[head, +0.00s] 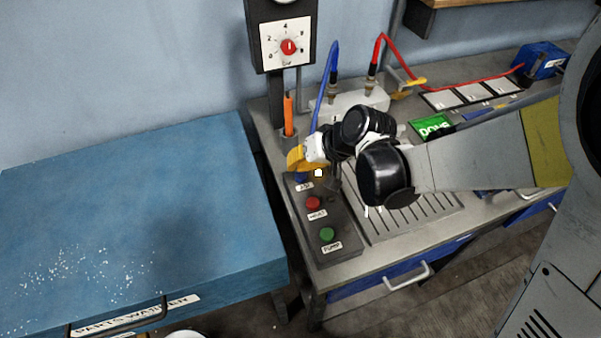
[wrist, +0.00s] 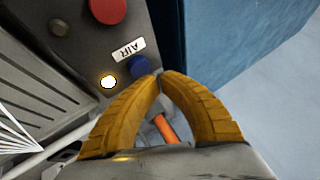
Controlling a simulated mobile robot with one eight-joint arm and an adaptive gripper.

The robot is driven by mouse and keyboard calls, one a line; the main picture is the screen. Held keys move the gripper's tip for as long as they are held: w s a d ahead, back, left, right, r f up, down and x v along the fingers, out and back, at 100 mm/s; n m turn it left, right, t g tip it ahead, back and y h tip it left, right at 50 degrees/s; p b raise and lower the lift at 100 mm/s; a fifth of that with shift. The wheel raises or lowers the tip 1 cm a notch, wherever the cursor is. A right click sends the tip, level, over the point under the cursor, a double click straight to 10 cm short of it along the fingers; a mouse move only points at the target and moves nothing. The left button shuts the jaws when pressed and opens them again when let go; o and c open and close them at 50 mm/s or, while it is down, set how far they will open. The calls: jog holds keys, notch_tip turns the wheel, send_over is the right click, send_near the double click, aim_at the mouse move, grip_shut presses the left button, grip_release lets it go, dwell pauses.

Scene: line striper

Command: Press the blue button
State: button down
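The blue button (wrist: 138,67) sits on the dark control panel (wrist: 70,45) beside the AIR label (wrist: 129,49) in the wrist view. My gripper (wrist: 160,76) has its yellow fingertips together, with nothing seen between them. The tips appear just beside the blue button, on the side away from the red button. I cannot tell whether they touch it. In the head view my gripper (head: 297,160) is over the far end of the panel (head: 330,222), and its yellow fingers mostly hide the blue button there. A lamp (wrist: 108,82) near the button glows white.
A red button (head: 313,203) and a green button (head: 327,235) sit nearer on the panel, with labels. An orange-handled tool (head: 288,115) stands behind the gripper. A blue parts washer (head: 150,190) is at left. A slotted tray (head: 415,212) lies right of the panel.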

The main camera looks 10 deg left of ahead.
aim_at(297, 174)
jog(key=shift+f, duration=0.1)
jog(key=shift+f+b, duration=0.4)
jog(key=shift+b, duration=0.1)
jog(key=shift+f+b, duration=0.4)
jog(key=shift+b, duration=0.05)
dwell(0.6)
jog(key=shift+r+p, duration=0.7)
jog(key=shift+r, duration=0.2)
notch_tip(297, 174, up, 6)
jog(key=p, duration=0.4)
jog(key=shift+p, duration=0.35)
